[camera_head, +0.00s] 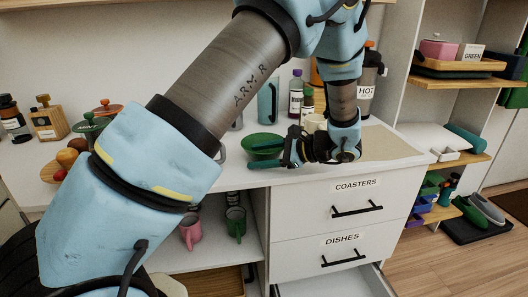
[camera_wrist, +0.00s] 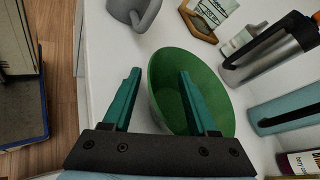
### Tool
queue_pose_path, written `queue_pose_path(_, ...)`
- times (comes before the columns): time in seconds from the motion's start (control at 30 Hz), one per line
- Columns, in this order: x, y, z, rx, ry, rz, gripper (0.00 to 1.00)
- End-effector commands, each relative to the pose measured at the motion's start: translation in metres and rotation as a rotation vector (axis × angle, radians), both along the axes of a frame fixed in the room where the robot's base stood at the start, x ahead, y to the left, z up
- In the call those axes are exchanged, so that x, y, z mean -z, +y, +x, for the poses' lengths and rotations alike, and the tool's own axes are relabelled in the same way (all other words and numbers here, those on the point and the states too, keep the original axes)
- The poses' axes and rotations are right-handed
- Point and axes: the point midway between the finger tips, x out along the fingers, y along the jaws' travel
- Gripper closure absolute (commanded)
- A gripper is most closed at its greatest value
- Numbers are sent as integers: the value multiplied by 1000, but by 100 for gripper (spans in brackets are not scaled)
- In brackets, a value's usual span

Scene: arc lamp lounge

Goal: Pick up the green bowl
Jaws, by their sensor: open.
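The green bowl (camera_head: 262,140) stands upright on the white counter in the head view, just left of my gripper (camera_head: 288,152). In the wrist view the green bowl (camera_wrist: 165,68) looks empty inside where it shows. My gripper (camera_wrist: 160,73) is open, with two teal fingers. The left finger is outside the bowl's near-left rim and the right finger overlaps the bowl's inside, so the rim lies between them. I cannot tell whether either finger touches the bowl. The right finger hides part of the inside.
A grey mug (camera_wrist: 135,12) stands close to the bowl. A steel and black flask (camera_wrist: 275,55), a light blue cylinder (camera_wrist: 285,113) and a labelled bottle (camera_wrist: 300,163) are on the other side. The counter's front edge is near.

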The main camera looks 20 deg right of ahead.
Motion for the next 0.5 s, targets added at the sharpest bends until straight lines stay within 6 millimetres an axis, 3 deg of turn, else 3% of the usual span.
queue_pose_path(0.07, 0, 0, 0, 0, 0, 0, 47)
queue_pose_path(0.5, 0, 0, 0, 0, 1, 0, 96)
